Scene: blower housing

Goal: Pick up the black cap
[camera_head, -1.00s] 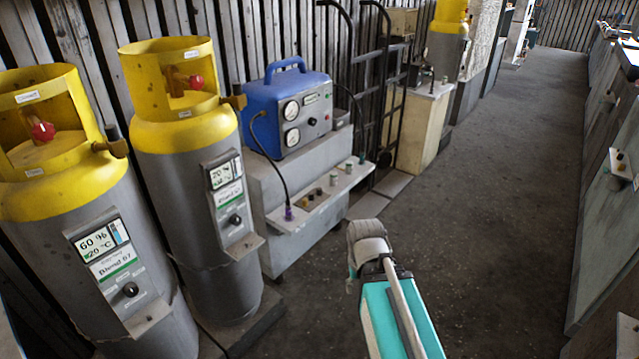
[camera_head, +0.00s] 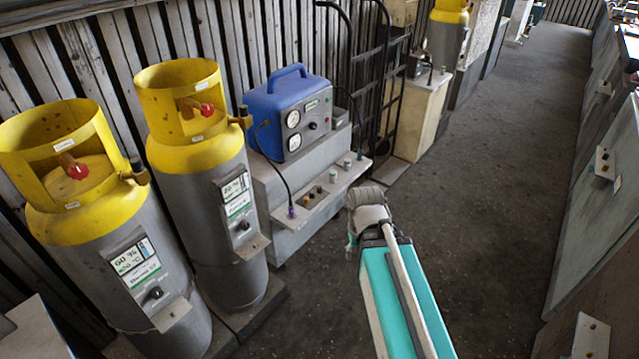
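I cannot single out a black cap with certainty. Several small fittings stand in a row on the light front ledge (camera_head: 328,204) of the grey cabinet; one is a small dark piece (camera_head: 308,199), too small to identify. A purple fitting at the end of a black hose (camera_head: 291,211) is at the ledge's near end. My teal and white arm rises from the bottom of the view to a grey joint to the right of the ledge. My gripper does not show.
A blue gauge unit (camera_head: 290,112) sits on the grey cabinet. Two grey cylinders with yellow collars, one nearer (camera_head: 130,255) and one behind (camera_head: 205,190), stand at left. A black hand truck (camera_head: 392,90) stands beyond. Benches (camera_head: 585,235) line the right; the floor (camera_head: 490,180) between is clear.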

